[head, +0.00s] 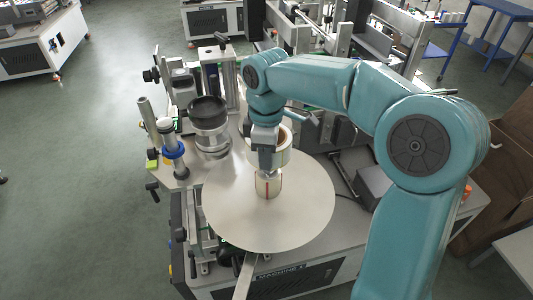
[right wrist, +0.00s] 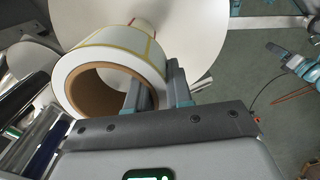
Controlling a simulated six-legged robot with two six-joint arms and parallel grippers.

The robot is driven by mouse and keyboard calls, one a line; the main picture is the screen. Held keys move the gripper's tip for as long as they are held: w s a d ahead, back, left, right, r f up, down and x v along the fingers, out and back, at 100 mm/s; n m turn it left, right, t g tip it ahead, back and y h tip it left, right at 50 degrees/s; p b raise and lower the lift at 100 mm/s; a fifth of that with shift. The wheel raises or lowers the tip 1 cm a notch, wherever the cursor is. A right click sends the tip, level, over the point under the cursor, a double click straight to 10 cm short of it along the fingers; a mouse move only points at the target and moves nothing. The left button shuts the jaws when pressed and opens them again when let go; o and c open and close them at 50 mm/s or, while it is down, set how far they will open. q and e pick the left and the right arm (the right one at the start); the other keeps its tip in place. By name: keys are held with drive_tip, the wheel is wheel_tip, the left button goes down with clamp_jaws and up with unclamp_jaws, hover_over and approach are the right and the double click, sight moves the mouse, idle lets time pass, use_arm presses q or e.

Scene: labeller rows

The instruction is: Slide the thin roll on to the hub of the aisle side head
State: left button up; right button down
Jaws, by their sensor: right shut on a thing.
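The white label roll (head: 284,148) has a brown core. My right gripper (head: 266,170) is shut on its wall; the right wrist view shows the roll (right wrist: 88,72) with one finger inside the core and the other outside. In the head view the gripper hides part of the roll. A large pale disc (head: 305,215) carries a short, pale hub with a red stripe (head: 268,187) at its middle. The roll appears behind the hub and apart from it. The disc also shows in the right wrist view (right wrist: 200,25).
A post with a blue ring (head: 172,150) and a black-topped cylinder (head: 210,115) stand left of the disc. Machine frames (head: 300,30) rise behind. A grey box (head: 376,185) sits to the right. Open floor (head: 100,190) lies at the left.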

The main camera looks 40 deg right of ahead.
idle(0.5)
drive_tip(key=shift+f+b, duration=0.3)
drive_tip(key=shift+f, duration=0.15)
wheel_tip(320, 180, down, 6)
drive_tip(key=b, duration=0.5)
drive_tip(key=shift+f, duration=0.25)
idle(1.5)
drive_tip(key=c, duration=1)
unclamp_jaws()
drive_tip(key=shift+r, duration=0.1)
drive_tip(key=shift+o, duration=0.3)
drive_tip(key=shift+s+a+r, duration=0.1)
drive_tip(key=shift+s, duration=0.05)
drive_tip(key=shift+r, duration=0.15)
